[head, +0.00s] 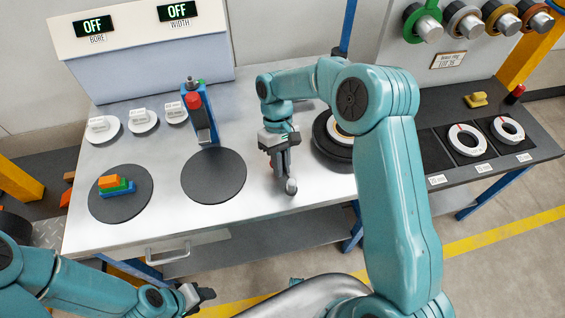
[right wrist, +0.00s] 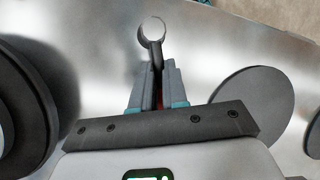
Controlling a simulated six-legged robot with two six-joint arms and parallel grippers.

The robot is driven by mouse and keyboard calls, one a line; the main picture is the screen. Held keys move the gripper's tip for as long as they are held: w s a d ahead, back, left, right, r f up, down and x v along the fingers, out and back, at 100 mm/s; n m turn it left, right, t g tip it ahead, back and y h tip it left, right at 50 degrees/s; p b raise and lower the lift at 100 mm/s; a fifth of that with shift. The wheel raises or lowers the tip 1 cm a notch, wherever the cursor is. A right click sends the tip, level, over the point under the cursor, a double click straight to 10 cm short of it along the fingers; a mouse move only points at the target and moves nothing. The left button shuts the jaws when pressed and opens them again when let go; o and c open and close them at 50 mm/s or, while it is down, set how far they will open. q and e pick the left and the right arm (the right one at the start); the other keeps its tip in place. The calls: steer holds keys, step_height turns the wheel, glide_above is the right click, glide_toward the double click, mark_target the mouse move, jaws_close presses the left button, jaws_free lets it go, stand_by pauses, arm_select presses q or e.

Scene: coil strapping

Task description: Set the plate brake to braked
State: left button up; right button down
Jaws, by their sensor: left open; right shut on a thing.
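My right gripper (head: 281,158) is over the silver bench, left of a round black plate (head: 330,165) that bears a coil. It is shut on the plate brake's lever, whose pale round knob (head: 291,186) sticks out past the fingers toward the bench's front edge. In the right wrist view the knob (right wrist: 152,29) and its thin dark stem show beyond the two fingers (right wrist: 157,85), with a bit of red between them. The lever's base and any brake marking are hidden. My left gripper (head: 200,294) is open and empty, low in front of the bench.
A flat dark disc (head: 213,176) and another disc (head: 105,206) with coloured blocks lie left on the bench. A blue and red post (head: 198,112) stands behind. A dark side table (head: 445,185) with white rings is at right. Two displays read OFF.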

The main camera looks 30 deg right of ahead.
steer(key=shift+w, duration=0.15)
steer(key=c, duration=1.1)
jaws_free()
steer(key=shift+c, duration=0.2)
steer(key=shift+a, duration=0.1)
steer(key=shift+r, duration=0.15)
steer(key=p+v, duration=0.1)
steer(key=v, duration=1.5)
